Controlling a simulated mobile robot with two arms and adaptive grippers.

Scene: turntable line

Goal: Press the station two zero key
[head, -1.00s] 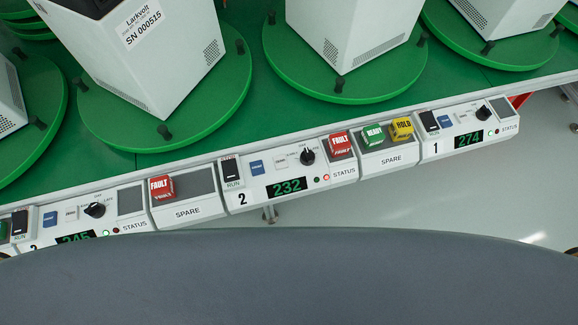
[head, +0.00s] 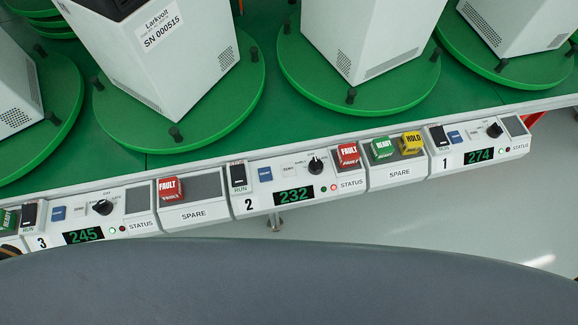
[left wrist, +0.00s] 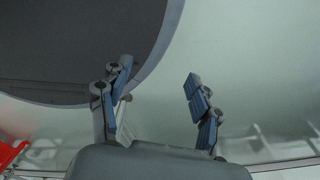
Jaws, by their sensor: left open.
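The station 2 panel (head: 346,199) is in the middle of the head view, its green display (head: 293,195) reading 232. A small white key (head: 289,170) sits between its blue key (head: 265,174) and black rotary knob (head: 316,165); its tiny label looks like ZERO. A black RUN switch (head: 238,176) is at the panel's left. My left gripper (left wrist: 158,82) is open and empty in the left wrist view, over pale floor, with no panel near its fingers. Neither gripper shows in the head view.
SPARE panels (head: 195,215) flank station 2, with red FAULT (head: 169,189), green READY (head: 383,148) and yellow HOLD (head: 411,143) blocks along the row. Station 3 (head: 84,235) reads 245; station 1 (head: 479,156) reads 274. White machines stand on green turntables (head: 220,104) behind.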

